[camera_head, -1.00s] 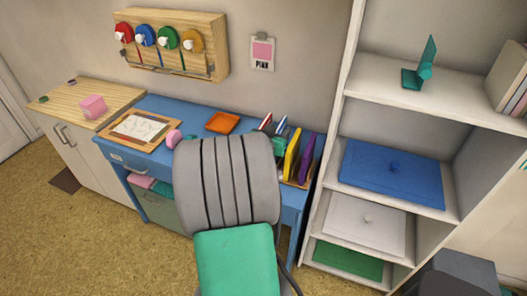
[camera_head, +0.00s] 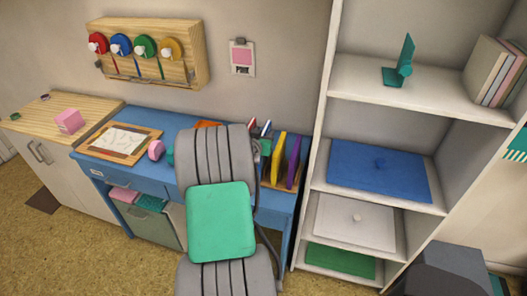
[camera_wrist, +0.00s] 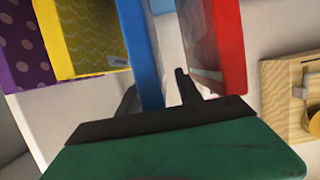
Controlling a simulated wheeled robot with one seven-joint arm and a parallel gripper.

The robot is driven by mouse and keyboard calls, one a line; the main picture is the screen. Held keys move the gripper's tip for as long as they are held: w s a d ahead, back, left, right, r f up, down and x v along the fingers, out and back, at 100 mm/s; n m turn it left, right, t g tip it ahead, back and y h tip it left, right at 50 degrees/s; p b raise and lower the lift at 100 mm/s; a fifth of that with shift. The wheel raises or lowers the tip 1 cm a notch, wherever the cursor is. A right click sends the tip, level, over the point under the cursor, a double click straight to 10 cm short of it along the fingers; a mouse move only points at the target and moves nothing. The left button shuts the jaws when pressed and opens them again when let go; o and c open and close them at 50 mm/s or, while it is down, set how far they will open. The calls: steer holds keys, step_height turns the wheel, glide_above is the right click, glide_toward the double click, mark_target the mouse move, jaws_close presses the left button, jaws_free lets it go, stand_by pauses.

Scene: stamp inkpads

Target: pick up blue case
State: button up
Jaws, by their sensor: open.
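The blue case (camera_wrist: 145,50) stands upright in the wrist view, and its lower end reaches between the two fingers of my gripper (camera_wrist: 157,85). My gripper is open, with one finger on each side of the blue case. I cannot tell whether either finger touches it. A red case (camera_wrist: 220,45) stands to its right and a yellow case (camera_wrist: 85,40) to its left. In the head view, the cases stand in a rack on the blue desk (camera_head: 190,120), where my arm hides the gripper and part of the row.
A purple case (camera_wrist: 22,50) stands beyond the yellow one. A white shelf unit (camera_head: 322,130) rises close to the right of the desk. On the desk's left are a framed drawing board (camera_head: 120,143) and a pink round object (camera_head: 156,150). Ink dispensers (camera_head: 145,50) hang on the wall.

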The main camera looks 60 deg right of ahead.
steer(key=shift+c, duration=0.2)
jaws_close()
stand_by(1.1)
